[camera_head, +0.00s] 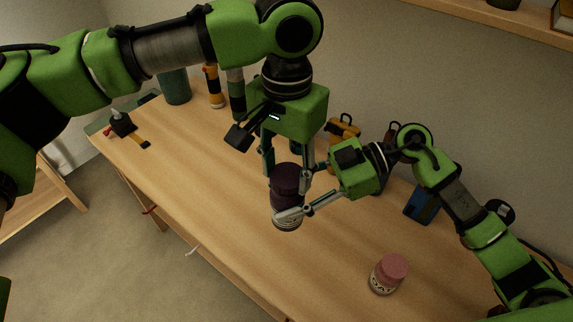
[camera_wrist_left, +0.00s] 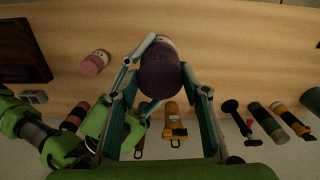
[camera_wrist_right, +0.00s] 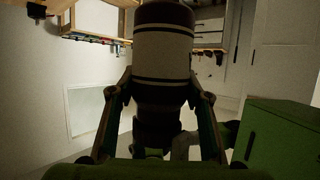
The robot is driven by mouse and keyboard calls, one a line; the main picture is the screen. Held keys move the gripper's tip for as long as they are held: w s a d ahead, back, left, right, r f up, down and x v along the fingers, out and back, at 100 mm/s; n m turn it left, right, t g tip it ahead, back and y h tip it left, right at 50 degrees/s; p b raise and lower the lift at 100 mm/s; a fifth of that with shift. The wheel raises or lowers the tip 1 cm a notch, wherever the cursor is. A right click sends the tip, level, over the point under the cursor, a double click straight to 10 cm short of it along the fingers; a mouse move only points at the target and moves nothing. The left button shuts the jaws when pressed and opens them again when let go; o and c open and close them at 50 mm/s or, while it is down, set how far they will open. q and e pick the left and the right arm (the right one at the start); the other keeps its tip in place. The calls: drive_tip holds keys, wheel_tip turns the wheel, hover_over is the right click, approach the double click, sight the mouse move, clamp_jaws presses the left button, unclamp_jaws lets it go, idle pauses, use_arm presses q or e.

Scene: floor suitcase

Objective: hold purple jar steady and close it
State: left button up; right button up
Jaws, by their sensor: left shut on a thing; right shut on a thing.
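The purple jar (camera_head: 287,205) is upright near the middle of the table, with a pale label around its body and a dark purple lid (camera_head: 285,178) on top. Whether its base touches the table is hard to tell. My left gripper (camera_head: 287,168) points down from above, shut on the lid; the left wrist view shows the lid (camera_wrist_left: 160,75) between its fingers. My right gripper (camera_head: 289,214) reaches in from the right, shut on the jar body. The right wrist view shows the labelled body (camera_wrist_right: 163,52) between its fingers. Any gap under the lid is hidden.
A smaller pink jar (camera_head: 388,274) stands at the front right of the table (camera_head: 200,190). The table's front left is clear.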

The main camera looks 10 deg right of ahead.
use_arm(q)
drive_tip(key=shift+f, duration=0.45)
drive_tip(key=shift+f, duration=0.55)
